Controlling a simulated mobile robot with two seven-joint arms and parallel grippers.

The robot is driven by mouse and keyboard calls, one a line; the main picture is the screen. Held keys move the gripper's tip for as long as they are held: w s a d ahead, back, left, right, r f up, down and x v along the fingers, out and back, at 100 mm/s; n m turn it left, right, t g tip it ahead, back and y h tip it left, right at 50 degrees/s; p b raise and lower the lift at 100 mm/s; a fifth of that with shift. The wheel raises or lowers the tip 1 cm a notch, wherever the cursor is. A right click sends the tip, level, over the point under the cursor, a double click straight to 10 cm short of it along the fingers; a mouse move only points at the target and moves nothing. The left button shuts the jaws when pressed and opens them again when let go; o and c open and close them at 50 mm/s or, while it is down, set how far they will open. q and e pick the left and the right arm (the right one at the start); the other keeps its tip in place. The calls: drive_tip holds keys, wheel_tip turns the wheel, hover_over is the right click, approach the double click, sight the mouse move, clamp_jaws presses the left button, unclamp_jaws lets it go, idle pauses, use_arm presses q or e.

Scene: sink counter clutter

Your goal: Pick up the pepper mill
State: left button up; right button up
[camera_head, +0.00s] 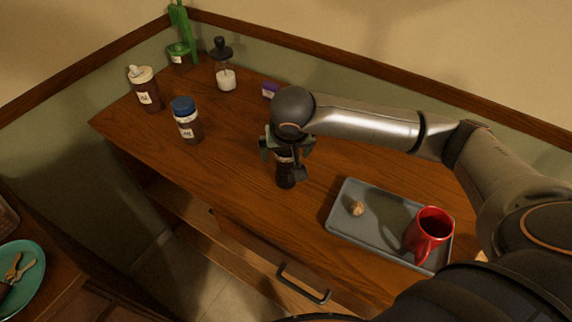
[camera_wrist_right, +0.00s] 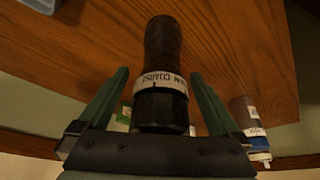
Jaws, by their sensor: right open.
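The pepper mill (camera_head: 286,178) stands on the wooden counter below my right gripper, and the gripper hides part of it. In the right wrist view the mill (camera_wrist_right: 162,50) is dark brown with a white lettered band and a black end. My right gripper (camera_head: 287,152) is open, with one green finger on each side of the mill. In the right wrist view, gaps show between the mill and both fingers (camera_wrist_right: 158,78). My left gripper is not in view.
A grey tray (camera_head: 345,225) holds a red mug (camera_head: 431,232) and a small brown lump (camera_head: 356,208). A blue-capped jar (camera_head: 186,120), a cream-capped bottle (camera_head: 146,90), a black-topped shaker (camera_head: 225,77) and a purple box (camera_head: 270,90) stand behind. A drawer handle (camera_head: 303,285) juts out in front.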

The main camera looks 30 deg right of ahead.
drive_tip(key=shift+f, duration=0.1)
clamp_jaws()
idle(0.8)
